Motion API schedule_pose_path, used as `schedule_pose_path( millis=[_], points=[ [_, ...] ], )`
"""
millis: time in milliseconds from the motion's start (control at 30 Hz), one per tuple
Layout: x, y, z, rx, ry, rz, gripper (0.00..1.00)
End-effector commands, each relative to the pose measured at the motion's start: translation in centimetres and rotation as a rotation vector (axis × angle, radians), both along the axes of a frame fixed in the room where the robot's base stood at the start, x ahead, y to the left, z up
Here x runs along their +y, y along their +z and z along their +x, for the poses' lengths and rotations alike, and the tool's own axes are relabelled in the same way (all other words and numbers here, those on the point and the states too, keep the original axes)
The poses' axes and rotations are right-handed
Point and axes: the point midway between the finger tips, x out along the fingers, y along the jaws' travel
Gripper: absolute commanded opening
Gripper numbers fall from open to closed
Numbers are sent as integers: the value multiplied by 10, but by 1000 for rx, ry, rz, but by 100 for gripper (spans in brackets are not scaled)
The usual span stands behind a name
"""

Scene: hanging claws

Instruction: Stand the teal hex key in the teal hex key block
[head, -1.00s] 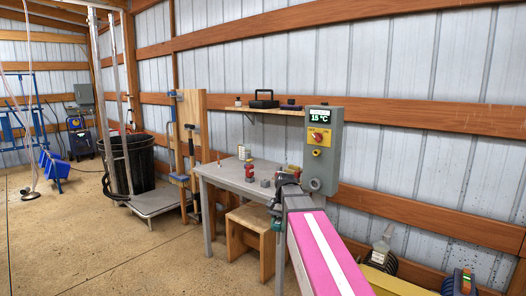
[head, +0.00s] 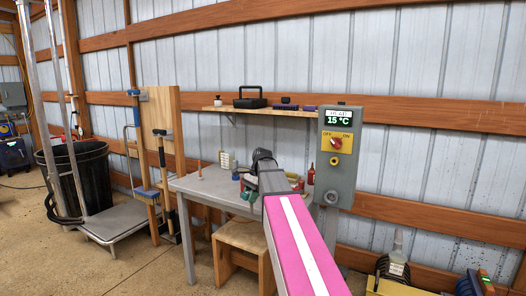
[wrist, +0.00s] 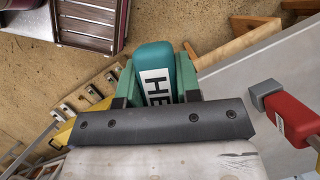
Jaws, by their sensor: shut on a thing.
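My gripper (wrist: 156,62) is shut on a teal piece (wrist: 155,72) with a white label starting "HE", which I take to be the teal hex key. Its green fingers press on both sides of it, and its far end shows past the fingertips. In the head view my gripper (head: 250,190) is over or near the right part of the grey table, and the held piece is hard to make out there. I cannot pick out the teal hex key block in either view; my arm hides part of the table.
The grey table (head: 205,187) has a wooden stool (head: 242,236) at its front. A red tool with a grey end (wrist: 290,118) lies right of my gripper. A grey control box (head: 336,178) and a shelf (head: 265,111) are on the wall. A platform cart (head: 118,222) stands left.

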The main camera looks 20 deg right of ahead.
Motion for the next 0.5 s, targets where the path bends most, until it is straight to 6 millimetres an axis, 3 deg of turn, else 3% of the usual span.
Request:
schedule_pose_path(
  millis=[33, 200, 500],
  points=[
    [-11, 16, 17, -3, -105, 0, 0],
    [-41, 63, 54, 0, -478, 1, 0],
    [-88, 140, 101, 9, -1021, 4, 0]
  ],
)
